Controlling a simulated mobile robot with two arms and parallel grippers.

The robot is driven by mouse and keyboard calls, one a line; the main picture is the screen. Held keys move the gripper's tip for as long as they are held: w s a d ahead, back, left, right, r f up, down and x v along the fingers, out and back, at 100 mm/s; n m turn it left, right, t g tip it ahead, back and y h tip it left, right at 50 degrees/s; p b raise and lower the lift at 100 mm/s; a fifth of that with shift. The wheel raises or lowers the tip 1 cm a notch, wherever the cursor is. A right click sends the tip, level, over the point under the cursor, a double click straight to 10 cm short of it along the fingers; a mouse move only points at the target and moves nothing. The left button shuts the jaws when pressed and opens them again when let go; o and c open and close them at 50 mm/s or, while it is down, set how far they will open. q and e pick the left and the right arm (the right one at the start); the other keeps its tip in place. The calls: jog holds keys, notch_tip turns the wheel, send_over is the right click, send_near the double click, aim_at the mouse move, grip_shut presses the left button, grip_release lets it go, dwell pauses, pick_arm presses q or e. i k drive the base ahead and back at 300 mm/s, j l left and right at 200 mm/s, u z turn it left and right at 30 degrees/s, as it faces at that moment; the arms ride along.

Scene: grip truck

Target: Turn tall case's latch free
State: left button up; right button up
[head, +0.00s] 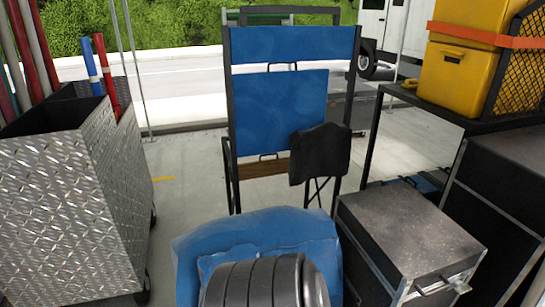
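A black case with metal edges (405,235) stands at the lower right, its dusty lid shut. A silver latch or handle (440,286) sticks out from its front near the bottom of the head view. A larger, taller black case (500,195) with metal edging stands to its right, partly cut off by the frame edge. I cannot tell which is the tall case. No latch shows clearly on the larger one. Neither of my grippers is in view.
A diamond-plate bin (65,200) with poles stands at left. A blue folding chair (290,95) stands ahead, with blue sheeting (215,240) and a dark ribbed cylinder (255,285) nearer. Yellow cases (455,80) sit on a rack at right. Floor left of the chair is clear.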

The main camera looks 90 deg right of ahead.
aim_at(461, 288)
jog(key=k+l+z, duration=0.1)
jog(key=z, duration=4.15)
jog(key=i+l, duration=0.05)
jog(key=l, duration=0.05)
